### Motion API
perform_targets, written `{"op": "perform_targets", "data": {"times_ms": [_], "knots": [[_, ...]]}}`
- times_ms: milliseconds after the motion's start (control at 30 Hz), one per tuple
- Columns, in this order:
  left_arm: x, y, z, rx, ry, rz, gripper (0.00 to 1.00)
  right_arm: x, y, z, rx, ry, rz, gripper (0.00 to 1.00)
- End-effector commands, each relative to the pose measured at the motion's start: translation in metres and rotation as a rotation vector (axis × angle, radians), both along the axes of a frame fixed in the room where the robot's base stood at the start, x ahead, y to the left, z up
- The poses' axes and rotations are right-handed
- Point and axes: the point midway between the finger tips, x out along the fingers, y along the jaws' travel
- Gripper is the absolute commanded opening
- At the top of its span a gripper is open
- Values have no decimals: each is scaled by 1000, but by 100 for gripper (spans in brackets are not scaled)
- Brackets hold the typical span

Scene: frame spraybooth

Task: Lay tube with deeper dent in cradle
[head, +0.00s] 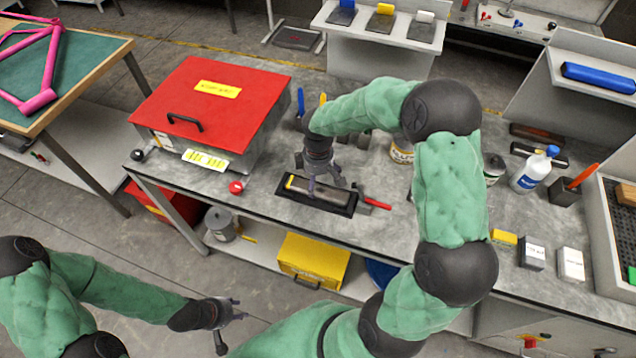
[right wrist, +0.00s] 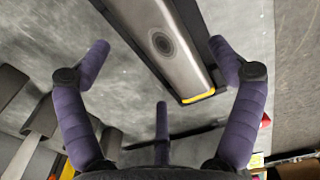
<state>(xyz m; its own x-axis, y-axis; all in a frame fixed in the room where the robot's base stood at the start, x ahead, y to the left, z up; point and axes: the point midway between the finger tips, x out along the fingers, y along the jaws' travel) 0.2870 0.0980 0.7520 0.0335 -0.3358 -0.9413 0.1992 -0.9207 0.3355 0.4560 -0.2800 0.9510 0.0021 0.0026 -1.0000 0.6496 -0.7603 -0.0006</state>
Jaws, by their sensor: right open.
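A grey metal tube (head: 322,194) lies lengthwise in a long dark tray-like cradle (head: 345,210) on the grey bench. In the right wrist view the tube (right wrist: 163,75) shows a round, ringed dent, and a yellow edge marks the near end of the dark cradle (right wrist: 198,50). My right gripper (head: 322,183) is open above the tube, its fingers spread to either side and apart from it. In the right wrist view the right gripper (right wrist: 160,75) holds nothing. My left gripper (head: 232,322) is open and empty, low in front of the bench. Dent depth cannot be compared here.
A red-lidded box (head: 215,100) stands left of the cradle. A red-handled tool (head: 375,203) lies close to its right end. Two dark bars (head: 537,134) lie further right, near a white bottle (head: 535,170) and small blocks (head: 531,252). Bare bench lies right of the red tool.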

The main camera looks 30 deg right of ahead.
Motion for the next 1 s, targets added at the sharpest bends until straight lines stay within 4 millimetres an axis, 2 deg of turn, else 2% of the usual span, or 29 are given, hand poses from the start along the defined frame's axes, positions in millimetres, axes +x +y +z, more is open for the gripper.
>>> {"op": "perform_targets", "data": {"times_ms": [33,200,400,600,1000], "knots": [[0,0,4,0,0,0,40,1,0,14,-2,-4,1,92],[0,0,11,0,0,0,40,1,0,48,-2,-3,0,92],[0,0,15,0,0,0,40,0,0,76,0,-1,0,92],[0,0,16,0,0,0,40,0,0,87,0,0,0,92],[0,0,16,0,0,0,40,0,0,87,1,1,-1,92]]}}
